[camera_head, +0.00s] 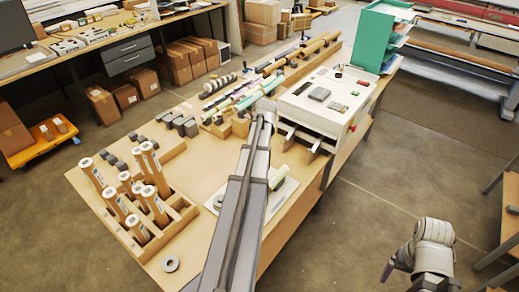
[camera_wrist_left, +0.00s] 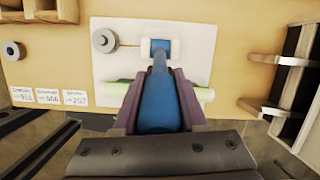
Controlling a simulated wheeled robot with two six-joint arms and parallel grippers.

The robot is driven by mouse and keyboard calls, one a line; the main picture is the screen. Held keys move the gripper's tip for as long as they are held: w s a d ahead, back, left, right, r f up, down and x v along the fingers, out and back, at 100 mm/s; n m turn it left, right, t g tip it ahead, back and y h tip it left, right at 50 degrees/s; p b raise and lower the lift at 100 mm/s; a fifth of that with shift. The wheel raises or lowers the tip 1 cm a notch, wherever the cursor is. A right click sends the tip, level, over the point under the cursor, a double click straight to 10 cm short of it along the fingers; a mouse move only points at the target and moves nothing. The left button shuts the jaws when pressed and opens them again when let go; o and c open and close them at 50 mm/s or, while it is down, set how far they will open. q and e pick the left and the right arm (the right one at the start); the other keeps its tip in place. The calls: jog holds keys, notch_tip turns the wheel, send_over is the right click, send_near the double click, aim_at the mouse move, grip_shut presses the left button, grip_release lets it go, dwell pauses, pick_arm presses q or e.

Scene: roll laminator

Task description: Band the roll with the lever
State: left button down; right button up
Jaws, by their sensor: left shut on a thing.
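In the left wrist view a blue lever (camera_wrist_left: 158,95) runs from a white bracket on a white plate (camera_wrist_left: 195,35). My left gripper (camera_wrist_left: 159,98) is shut on the lever, one purple-grey finger on each side. A pale green roll (camera_wrist_left: 205,94) lies across the plate behind the fingers, its middle hidden. The roll's end (camera_head: 277,180) also shows in the head view, beside my left arm, which hides the lever and gripper. A grey disc (camera_wrist_left: 104,41) with a thin brown strand sits on the plate. My right gripper (camera_head: 390,268) is off the table at lower right; its opening is unclear.
The white laminator (camera_head: 325,98) stands behind the plate, with brackets in front. A wooden rack (camera_head: 175,215) of upright brown rolls stands at left, near a loose grey ring (camera_head: 171,264). Cards (camera_wrist_left: 48,96) line the plate's side. Floor is open at right.

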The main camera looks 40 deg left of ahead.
pick_arm(q)
jog(key=shift+s+a+r+h, duration=0.1)
jog(key=shift+a+r+h, duration=0.15)
jog(key=shift+a+h, duration=0.6)
jog(key=shift+s+a+h+p, duration=0.2)
jog(key=shift+a+h+p, duration=0.2)
jog(key=shift+a+h, duration=0.45)
jog(key=shift+a, duration=0.2)
jog(key=shift+c, duration=2.3)
grip_release()
jog(key=shift+r, duration=0.1)
notch_tip(320, 180, up, 8)
jog(key=p, duration=0.8)
